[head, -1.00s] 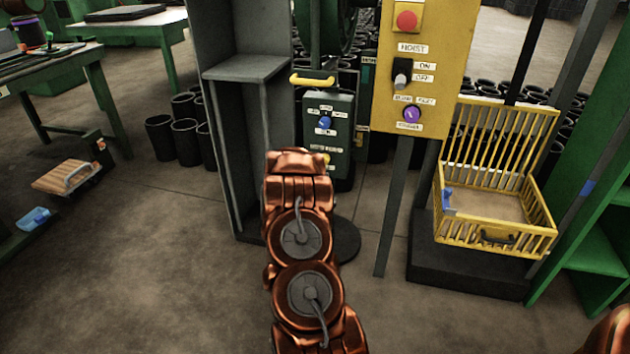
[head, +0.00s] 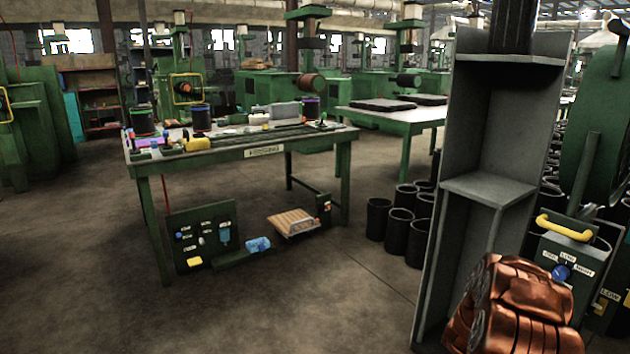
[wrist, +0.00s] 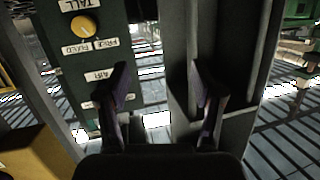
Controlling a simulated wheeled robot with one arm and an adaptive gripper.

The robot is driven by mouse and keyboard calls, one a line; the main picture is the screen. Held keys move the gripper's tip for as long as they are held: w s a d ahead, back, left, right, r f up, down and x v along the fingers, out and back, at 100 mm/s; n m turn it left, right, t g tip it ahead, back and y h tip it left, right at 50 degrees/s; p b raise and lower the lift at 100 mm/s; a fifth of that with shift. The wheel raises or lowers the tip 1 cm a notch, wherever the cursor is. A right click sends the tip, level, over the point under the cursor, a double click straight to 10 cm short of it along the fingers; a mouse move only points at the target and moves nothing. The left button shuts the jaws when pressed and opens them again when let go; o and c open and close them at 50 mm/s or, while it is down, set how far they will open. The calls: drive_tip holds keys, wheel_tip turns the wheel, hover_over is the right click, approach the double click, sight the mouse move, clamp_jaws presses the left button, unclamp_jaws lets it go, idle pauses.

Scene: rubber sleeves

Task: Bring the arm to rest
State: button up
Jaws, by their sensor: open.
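My copper-coloured arm (head: 515,305) shows at the lower right of the head view, folded in front of the green control box (head: 565,262) with the yellow handle. My gripper is not in the head view. In the wrist view my gripper (wrist: 162,90) shows as two dark fingers spread apart with nothing between them. Behind the fingers are a green panel (wrist: 95,50) with a yellow knob (wrist: 83,27) and a grey upright cabinet (wrist: 215,50). I cannot tell how far the fingers are from these.
A grey open cabinet (head: 487,188) stands just left of my arm. A green workbench (head: 255,150) with spools stands at the left. Black tubes (head: 392,220) stand on the floor between. A wooden-topped item (head: 294,222) lies below the bench. The floor (head: 330,310) in front is clear.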

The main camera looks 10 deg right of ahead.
drive_tip(key=w+a+r+n+t+y+p, duration=0.1)
drive_tip(key=w+a+r+n+y+p, duration=0.25)
drive_tip(key=a+r, duration=0.5)
drive_tip(key=s+a+r+n+g+y+p, duration=0.15)
drive_tip(key=s+a+r+y+p, duration=0.35)
drive_tip(key=a, duration=0.8)
drive_tip(key=a+r+n+g+y+p, duration=0.1)
drive_tip(key=a+r+n+y+p, duration=0.15)
drive_tip(key=a+r, duration=0.85)
drive_tip(key=s+a+r+n+g+y+p, duration=0.1)
drive_tip(key=s+a+r+g+p, duration=0.15)
drive_tip(key=s+a, duration=0.4)
drive_tip(key=s+a+r+n+g+y+p, duration=0.1)
drive_tip(key=s+a+r+p, duration=0.1)
drive_tip(key=s+a+p, duration=0.35)
drive_tip(key=s+a+r+g+p, duration=0.1)
drive_tip(key=s+r, duration=0.2)
drive_tip(key=s, duration=0.5)
drive_tip(key=s+a+r+n+g+p, duration=0.1)
drive_tip(key=s+r+g, duration=0.1)
drive_tip(key=s, duration=0.6)
drive_tip(key=s+a+r+n+g+p, duration=0.1)
drive_tip(key=s+r, duration=0.3)
drive_tip(key=s, duration=0.4)
drive_tip(key=shift+s+r+g+p, duration=0.3)
drive_tip(key=shift+s+g+p, duration=0.05)
drive_tip(key=shift+g+p, duration=0.25)
